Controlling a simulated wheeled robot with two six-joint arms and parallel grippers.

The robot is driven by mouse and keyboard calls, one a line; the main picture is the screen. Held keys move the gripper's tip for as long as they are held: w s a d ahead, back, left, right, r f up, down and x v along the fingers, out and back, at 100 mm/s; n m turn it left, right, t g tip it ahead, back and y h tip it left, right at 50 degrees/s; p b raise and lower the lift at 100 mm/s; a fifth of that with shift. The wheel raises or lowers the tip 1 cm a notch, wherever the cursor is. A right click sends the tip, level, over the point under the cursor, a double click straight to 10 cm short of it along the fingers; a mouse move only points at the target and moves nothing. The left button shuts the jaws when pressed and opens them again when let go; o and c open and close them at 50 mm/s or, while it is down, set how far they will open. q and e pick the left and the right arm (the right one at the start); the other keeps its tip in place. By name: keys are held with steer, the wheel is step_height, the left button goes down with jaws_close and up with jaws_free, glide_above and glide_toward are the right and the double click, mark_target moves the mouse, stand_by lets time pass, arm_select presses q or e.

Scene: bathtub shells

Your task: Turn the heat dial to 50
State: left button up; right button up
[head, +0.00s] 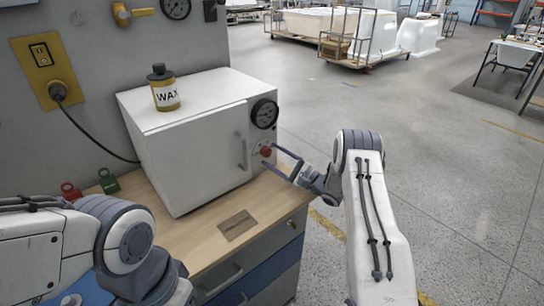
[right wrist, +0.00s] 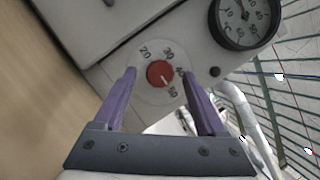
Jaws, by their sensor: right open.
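The heat dial (right wrist: 159,74) is a red round knob on a pale disc marked 20, 30, 40 and 50. It sits on the front of the white oven (head: 190,150), and its red face also shows in the head view (head: 266,151). A mark on the knob appears to point down and right, near the 50; its exact reading is hard to tell. My right gripper (right wrist: 159,75) is open, its purple fingers on either side of the dial. I cannot tell whether they touch it. My left arm shows at the lower left; its gripper is out of view.
A round gauge (head: 265,113) is above the dial, and the door handle (head: 242,150) is left of it. A wax bottle (head: 165,88) stands on the oven. Red (head: 70,190) and green (head: 108,181) padlocks lie on the wooden bench (head: 205,232).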

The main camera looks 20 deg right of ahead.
steer(key=b+v, duration=0.2)
steer(key=v, duration=0.6)
steer(key=shift+f, duration=0.15)
steer(key=shift+s+d, duration=0.4)
steer(key=shift+s, duration=0.1)
